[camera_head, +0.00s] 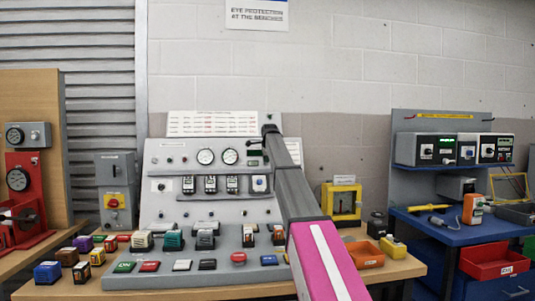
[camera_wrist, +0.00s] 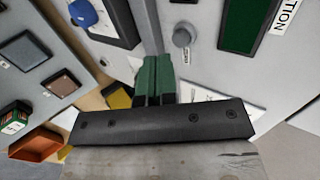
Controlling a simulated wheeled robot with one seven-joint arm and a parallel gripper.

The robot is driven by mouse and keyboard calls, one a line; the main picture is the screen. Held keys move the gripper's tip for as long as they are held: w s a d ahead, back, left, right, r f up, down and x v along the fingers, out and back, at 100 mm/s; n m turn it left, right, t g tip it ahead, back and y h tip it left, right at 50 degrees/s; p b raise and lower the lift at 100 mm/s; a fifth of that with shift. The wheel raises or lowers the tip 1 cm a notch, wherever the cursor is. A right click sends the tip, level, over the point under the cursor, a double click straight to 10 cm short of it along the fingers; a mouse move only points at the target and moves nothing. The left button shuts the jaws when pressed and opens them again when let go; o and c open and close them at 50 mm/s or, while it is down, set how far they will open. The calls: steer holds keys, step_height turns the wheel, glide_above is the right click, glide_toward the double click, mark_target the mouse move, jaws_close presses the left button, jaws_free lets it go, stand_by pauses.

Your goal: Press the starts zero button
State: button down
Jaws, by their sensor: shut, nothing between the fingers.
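A small grey round button (camera_wrist: 182,37) with a small label beside it stands on the panel in the wrist view. I cannot read the label, so I cannot tell if it is the starts zero button. A dark green display (camera_wrist: 245,18) is to its right. My gripper (camera_wrist: 154,68) is shut and empty, its green fingers pointing at the panel just below and left of the button; I cannot tell whether they touch the panel. In the head view my gripper (camera_head: 269,130) is at the upper right of the grey console (camera_head: 170,215), and my arm hides part of it.
Two round gauges (camera_head: 205,156) and a row of meters are left of my arm. Coloured buttons line the console front. A yellow-framed device (camera_head: 342,200) and an orange bin (camera_head: 365,254) are to the right. A blue knob (camera_wrist: 83,13) shows in the wrist view.

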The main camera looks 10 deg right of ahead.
steer(key=shift+w+f, duration=0.25)
steer(key=shift+w, duration=0.5)
steer(key=shift+w+f, duration=0.25)
steer(key=shift+w, duration=0.5)
